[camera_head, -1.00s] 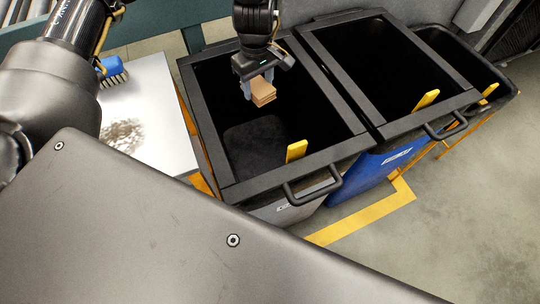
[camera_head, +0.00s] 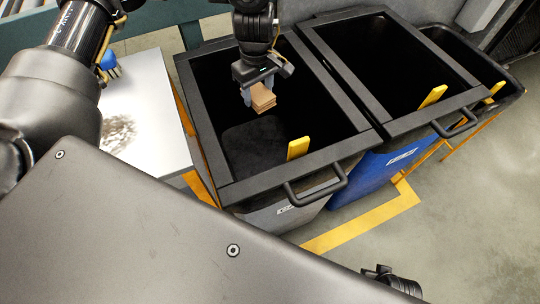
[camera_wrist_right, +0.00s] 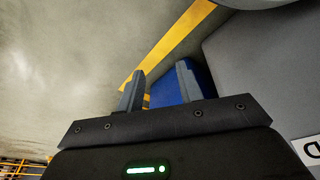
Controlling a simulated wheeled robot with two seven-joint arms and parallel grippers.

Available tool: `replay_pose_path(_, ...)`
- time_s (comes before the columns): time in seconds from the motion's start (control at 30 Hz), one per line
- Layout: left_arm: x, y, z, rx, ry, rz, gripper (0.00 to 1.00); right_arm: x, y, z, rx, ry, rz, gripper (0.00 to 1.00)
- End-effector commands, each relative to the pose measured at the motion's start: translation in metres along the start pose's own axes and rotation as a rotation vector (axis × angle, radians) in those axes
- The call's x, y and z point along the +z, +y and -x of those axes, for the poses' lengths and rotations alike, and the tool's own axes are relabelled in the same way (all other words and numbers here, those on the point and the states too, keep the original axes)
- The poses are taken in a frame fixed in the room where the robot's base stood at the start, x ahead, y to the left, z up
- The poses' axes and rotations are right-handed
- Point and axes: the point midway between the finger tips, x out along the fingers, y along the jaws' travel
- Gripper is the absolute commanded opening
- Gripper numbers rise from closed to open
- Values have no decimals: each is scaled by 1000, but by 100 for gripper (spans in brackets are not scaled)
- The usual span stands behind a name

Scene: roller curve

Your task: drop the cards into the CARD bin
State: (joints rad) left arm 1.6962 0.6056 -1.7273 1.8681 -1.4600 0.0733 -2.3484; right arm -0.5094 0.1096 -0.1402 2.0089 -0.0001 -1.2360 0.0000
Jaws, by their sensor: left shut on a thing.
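My left gripper (camera_head: 258,90) is shut on a small stack of brown cards (camera_head: 263,99). It holds them over the mouth of the left, grey bin (camera_head: 235,186), inside the outline of its black rim. The inside of this bin is dark, with a dark grey patch low down. A white label sits on its front, too small to read in the head view. My right gripper (camera_wrist_right: 157,90) is empty with its fingers apart, low in front of the bins. The right wrist view shows a partly cut-off label (camera_wrist_right: 312,148) on a grey wall.
A blue bin (camera_head: 370,170) stands to the right, with another dark bin (camera_head: 505,90) beyond it. Yellow tabs (camera_head: 298,148) and front handles stick out. A white table (camera_head: 145,110) with a blue brush (camera_head: 108,63) is at left.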

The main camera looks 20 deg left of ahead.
Motion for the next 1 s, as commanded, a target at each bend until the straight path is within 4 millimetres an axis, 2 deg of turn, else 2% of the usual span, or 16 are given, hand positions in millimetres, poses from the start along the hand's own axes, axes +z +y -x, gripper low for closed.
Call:
replay_pose_path(0.1, 0, 0, 0, 0, 0, 0, 30, 0, 0, 0, 0, 0, 0, 36)
replay_pose_path(0.13, 0, 0, 0, 0, 0, 0, 53, 0, 0, 0, 0, 0, 0, 36)
replay_pose_path(0.3, 0, 0, 0, 0, 0, 0, 76, 0, 0, 0, 0, 0, 0, 36)
replay_pose_path(0.33, 0, 0, 0, 0, 0, 0, 77, 0, 0, 0, 0, 0, 0, 36)
replay_pose_path(0.67, 0, 0, 6, 2, 1, 0, 77, 0, 0, 1, -1, 1, 0, 36)
replay_pose_path(0.8, 0, 1, 26, 3, 2, -1, 77, 0, 0, 0, -1, 5, 0, 36)
replay_pose_path(1.0, -1, 1, 68, 4, 3, -1, 77, 7, -1, -19, -1, -11, 3, 36)
